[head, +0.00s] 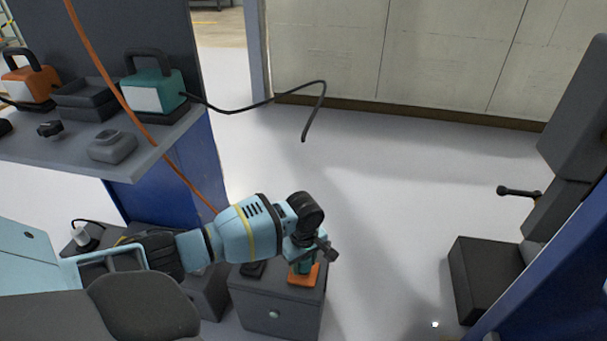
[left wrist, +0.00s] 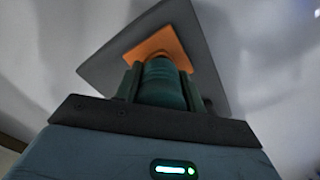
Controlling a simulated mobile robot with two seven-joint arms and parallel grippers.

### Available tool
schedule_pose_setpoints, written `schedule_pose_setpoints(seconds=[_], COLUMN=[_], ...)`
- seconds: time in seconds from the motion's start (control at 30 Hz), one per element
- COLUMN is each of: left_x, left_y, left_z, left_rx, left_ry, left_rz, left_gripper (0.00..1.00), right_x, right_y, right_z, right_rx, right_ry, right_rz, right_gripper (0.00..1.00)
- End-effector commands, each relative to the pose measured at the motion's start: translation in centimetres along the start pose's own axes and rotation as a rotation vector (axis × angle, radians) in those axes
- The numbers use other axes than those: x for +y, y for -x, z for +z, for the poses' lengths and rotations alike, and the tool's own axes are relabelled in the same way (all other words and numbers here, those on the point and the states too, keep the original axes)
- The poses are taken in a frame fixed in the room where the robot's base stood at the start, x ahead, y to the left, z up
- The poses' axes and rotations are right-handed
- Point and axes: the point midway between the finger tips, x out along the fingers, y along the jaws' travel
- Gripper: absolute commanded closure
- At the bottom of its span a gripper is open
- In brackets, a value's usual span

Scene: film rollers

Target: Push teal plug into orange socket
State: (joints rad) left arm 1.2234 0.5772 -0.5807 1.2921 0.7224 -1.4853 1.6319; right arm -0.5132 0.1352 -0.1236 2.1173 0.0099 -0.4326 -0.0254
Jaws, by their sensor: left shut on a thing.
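My left gripper (head: 305,252) is shut on the teal plug (head: 303,265), above the small grey cabinet at the bottom centre of the head view. In the left wrist view the plug (left wrist: 162,85) is a ribbed teal cylinder between the two fingers. The orange socket (head: 304,276) is a flat orange piece on the cabinet top, directly under the plug. The socket also shows in the left wrist view (left wrist: 155,43), at the plug's far end. I cannot tell whether the plug touches the socket or how deep it is. My right gripper is not in view.
The grey cabinet (head: 275,308) has a dark object (head: 253,269) on top, left of the socket. A grey shelf (head: 75,150) at left holds a teal-and-white box (head: 155,92) with a black cable and an orange one (head: 32,82). An orange cable (head: 118,95) hangs behind my arm. The middle floor is clear.

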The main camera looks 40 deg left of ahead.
Motion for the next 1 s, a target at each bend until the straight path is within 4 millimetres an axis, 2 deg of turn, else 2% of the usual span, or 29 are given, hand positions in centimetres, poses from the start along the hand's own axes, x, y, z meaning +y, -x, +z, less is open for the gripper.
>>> schedule_pose_setpoints(seconds=[0.53, 1.0], left_x=[0.1, 0.1], left_y=[0.1, -0.3], left_z=[0.0, 0.0], left_rx=[-0.001, 0.0], left_ry=[0.001, 0.0], left_rz=[0.002, 0.001], left_gripper=[0.97, 0.97], right_x=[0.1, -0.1], right_y=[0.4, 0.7], right_z=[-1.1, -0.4], right_rx=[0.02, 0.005], right_ry=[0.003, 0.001], right_rz=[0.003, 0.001], right_gripper=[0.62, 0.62])
